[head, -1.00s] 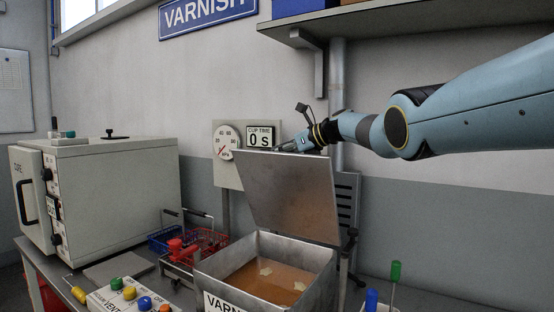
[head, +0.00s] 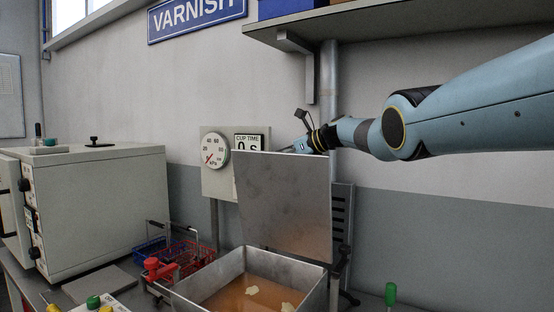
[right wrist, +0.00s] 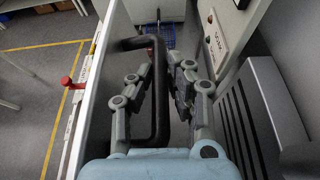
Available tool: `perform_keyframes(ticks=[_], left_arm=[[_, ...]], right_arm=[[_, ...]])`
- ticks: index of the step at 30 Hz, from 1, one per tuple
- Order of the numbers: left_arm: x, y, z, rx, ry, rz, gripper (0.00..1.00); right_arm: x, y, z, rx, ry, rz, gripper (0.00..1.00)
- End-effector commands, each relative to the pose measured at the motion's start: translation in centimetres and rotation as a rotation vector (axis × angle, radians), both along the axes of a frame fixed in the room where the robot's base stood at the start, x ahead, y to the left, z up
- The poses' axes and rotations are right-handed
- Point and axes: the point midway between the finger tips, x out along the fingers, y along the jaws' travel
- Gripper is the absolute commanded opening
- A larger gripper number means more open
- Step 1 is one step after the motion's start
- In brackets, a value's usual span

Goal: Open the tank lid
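The varnish tank (head: 318,298) is an open metal box at the bottom of the head view, with brown liquid and pale pieces inside. Its grey lid (head: 283,205) stands raised, close to upright, at the tank's back edge. My right gripper (head: 302,146) is at the lid's top edge, partly hidden behind it. In the right wrist view, a dark U-shaped handle (right wrist: 158,100) on the lid (right wrist: 103,90) passes between the fingers of my right gripper (right wrist: 160,80). The fingers stand apart, with visible gaps beside the bar. My left gripper is not seen.
A gauge (head: 215,150) and a cup-time display (head: 248,143) are on the wall behind the lid. A large cabinet (head: 105,200) stands at left. Red and blue wire baskets (head: 190,252) lie between cabinet and tank. A shelf (head: 400,18) hangs above my right arm.

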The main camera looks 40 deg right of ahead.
Motion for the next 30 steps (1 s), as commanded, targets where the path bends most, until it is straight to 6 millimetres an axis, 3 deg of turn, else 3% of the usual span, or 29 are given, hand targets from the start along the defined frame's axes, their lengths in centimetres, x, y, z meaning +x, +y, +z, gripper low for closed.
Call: perform_keyframes(ticks=[1, 6, 20, 26, 30], left_arm=[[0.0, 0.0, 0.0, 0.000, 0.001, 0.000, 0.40], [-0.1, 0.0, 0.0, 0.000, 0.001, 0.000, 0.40], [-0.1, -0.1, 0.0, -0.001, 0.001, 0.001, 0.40], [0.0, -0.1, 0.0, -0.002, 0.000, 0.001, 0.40], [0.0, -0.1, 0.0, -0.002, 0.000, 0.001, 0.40]], right_arm=[[-0.1, 0.0, -0.4, -0.001, 0.007, 0.000, 0.19], [-0.1, 0.0, -0.2, 0.000, 0.004, 0.001, 0.38], [-0.7, -0.8, 0.1, -0.002, 0.000, -0.004, 0.38], [-2.3, -1.3, 0.8, -0.006, 0.001, -0.001, 0.38], [-4.4, -2.2, 1.7, -0.006, 0.002, -0.002, 0.38]])
